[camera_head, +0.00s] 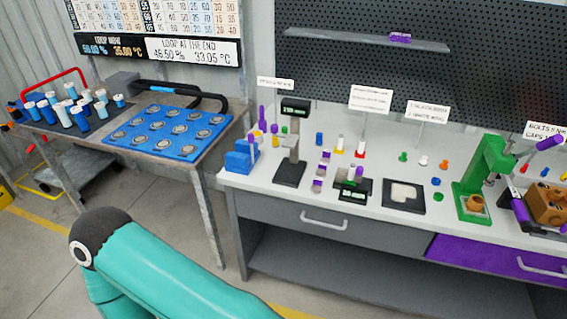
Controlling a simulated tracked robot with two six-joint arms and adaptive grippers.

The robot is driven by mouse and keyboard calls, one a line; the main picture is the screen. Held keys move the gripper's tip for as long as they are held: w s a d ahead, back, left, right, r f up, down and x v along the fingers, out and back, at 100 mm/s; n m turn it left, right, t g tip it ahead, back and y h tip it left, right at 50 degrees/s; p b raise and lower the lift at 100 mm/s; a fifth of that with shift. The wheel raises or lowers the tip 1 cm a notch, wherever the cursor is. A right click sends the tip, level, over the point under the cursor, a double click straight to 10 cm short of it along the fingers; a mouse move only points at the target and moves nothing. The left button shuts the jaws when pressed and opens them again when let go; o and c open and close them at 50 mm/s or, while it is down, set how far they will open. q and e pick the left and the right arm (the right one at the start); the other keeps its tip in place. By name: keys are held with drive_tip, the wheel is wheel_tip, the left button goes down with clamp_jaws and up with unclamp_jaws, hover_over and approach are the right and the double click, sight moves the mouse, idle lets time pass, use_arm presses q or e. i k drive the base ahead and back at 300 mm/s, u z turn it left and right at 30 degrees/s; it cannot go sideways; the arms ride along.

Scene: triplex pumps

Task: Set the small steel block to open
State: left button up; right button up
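I cannot make out a small steel block with certainty. A grey box (122,82) stands at the back of the left table, beside a curved black pipe; I cannot tell whether it is the block or how it is set. On the workbench a dark stand with a small display (290,150) and a green press (482,178) are visible. A teal arm link of mine with a dark joint crosses the lower left, in front of the bench. Neither gripper is in view.
The left table holds a blue plate (168,132) with round sockets and several blue-and-white cylinders (66,112). The white workbench (325,205) carries many small coloured parts and a brown block (546,204). A wall shelf (365,40) hangs above. Floor shows between table and bench.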

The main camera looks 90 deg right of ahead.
sight(359, 169)
drive_tip(key=u, duration=1.9)
drive_tip(key=i, duration=0.1)
drive_tip(key=z, duration=3.95)
drive_tip(key=i, duration=0.15)
drive_tip(key=z, duration=2.05)
drive_tip(key=i, duration=1)
drive_tip(key=u, duration=0.15)
drive_tip(key=k, duration=0.9)
drive_tip(key=z, duration=0.15)
drive_tip(key=i, duration=0.55)
